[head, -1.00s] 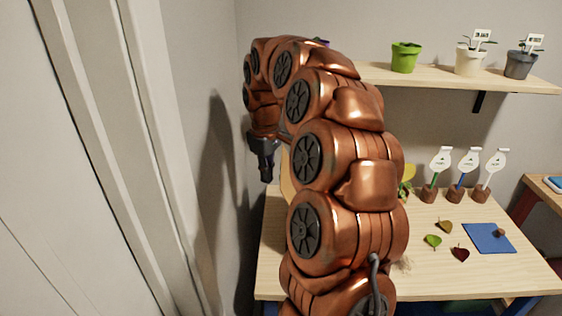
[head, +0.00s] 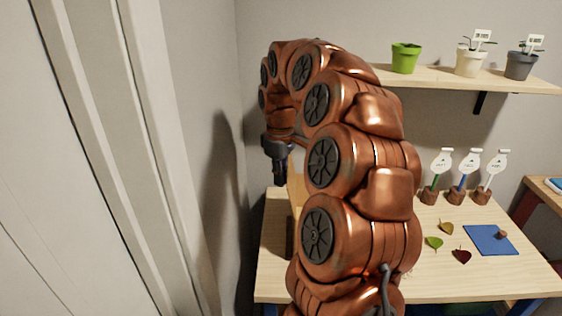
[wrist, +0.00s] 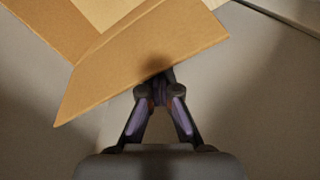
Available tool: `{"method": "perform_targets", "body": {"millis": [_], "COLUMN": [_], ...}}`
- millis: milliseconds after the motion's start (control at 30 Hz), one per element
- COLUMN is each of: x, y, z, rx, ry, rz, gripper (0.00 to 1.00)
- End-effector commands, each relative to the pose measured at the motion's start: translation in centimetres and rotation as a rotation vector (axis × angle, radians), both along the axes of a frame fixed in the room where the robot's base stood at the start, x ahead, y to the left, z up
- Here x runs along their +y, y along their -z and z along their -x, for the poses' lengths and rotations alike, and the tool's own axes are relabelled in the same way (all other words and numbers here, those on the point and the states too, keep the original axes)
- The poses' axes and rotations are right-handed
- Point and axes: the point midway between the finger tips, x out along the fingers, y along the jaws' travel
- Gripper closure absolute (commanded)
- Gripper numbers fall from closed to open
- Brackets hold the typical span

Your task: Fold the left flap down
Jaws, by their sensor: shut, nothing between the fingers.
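A cardboard flap (wrist: 120,80) stretches across the upper middle of the wrist view, joined to the box (wrist: 52,28) at the upper left. My gripper (wrist: 160,78) is shut and empty, with its fingertips at the flap's lower edge. A dark shadow lies on the flap by the tips; I cannot tell whether they touch it. In the head view my gripper (head: 280,172) points down over the left end of the table. Only a sliver of the cardboard box (head: 297,190) shows there; my arm hides the rest.
The wooden table (head: 340,288) holds several loose leaves, a blue mat (head: 480,240) and white tags in brown pots (head: 455,197) at the right. A shelf (head: 430,78) with pots runs above. The grey wall is close to my gripper on the left.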

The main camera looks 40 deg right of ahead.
Motion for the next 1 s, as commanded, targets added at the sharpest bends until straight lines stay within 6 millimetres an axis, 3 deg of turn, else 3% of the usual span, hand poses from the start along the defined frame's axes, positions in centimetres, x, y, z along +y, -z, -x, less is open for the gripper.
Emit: {"method": "perform_targets", "body": {"millis": [1000], "x": [-3.7], "y": [0.0], "z": [3.2], "rx": [0.0], "ry": [0.001], "rz": [0.0], "gripper": [1.0]}}
